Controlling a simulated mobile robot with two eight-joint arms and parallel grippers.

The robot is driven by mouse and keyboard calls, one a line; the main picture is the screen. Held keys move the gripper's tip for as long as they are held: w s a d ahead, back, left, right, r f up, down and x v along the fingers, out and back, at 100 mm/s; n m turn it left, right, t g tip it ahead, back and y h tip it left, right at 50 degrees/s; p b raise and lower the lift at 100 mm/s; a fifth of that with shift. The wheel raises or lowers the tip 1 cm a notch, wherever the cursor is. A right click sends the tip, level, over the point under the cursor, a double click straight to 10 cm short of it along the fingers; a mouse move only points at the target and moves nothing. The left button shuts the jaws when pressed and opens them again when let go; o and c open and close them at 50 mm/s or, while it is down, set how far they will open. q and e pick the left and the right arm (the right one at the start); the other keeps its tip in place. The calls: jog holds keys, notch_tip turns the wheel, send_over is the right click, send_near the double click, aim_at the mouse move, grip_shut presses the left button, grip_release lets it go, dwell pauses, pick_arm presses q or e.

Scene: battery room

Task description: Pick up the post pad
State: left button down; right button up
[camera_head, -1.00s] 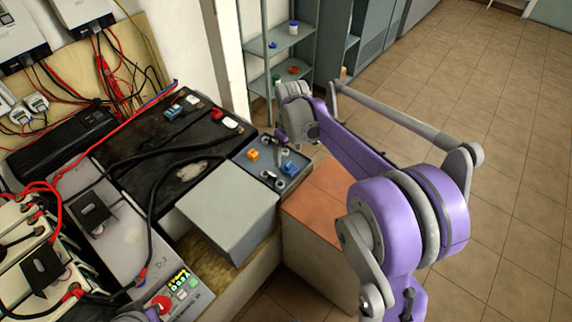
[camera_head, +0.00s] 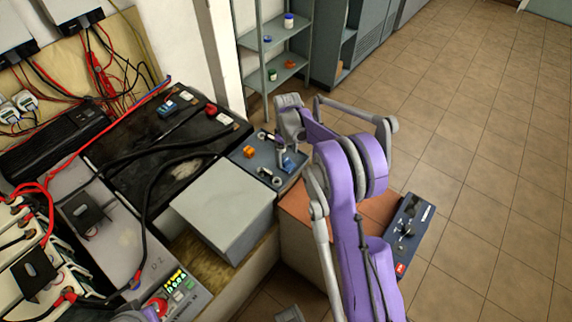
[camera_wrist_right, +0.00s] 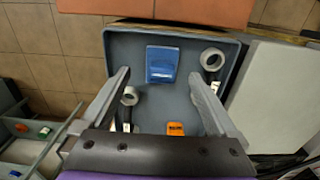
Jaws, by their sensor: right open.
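A shallow grey tray (camera_head: 236,161) holds a blue piece (camera_head: 290,162), an orange piece (camera_head: 249,152) and two grey ring-like parts. In the right wrist view the blue piece (camera_wrist_right: 162,64) lies near the tray's far wall, and the orange piece (camera_wrist_right: 176,128) lies closer to the wrist. I cannot tell for sure which of these is the post pad. My right gripper (camera_head: 285,147) is over the tray, open and empty. In the right wrist view its fingers (camera_wrist_right: 160,76) lie on either side of the blue piece in the picture, apart from it.
A grey box (camera_head: 222,208) stands beside the tray. A black battery (camera_head: 170,150) with cables is to the left. An orange-topped cabinet (camera_head: 372,216) and a dark control panel (camera_head: 408,228) are to the right.

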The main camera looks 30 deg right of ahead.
aim_at(286, 160)
jog(key=f, duration=0.3)
jog(key=shift+w+a+f, duration=0.1)
jog(key=shift+a+f, duration=0.1)
jog(key=shift+f, duration=0.15)
jog(key=c, duration=1.4)
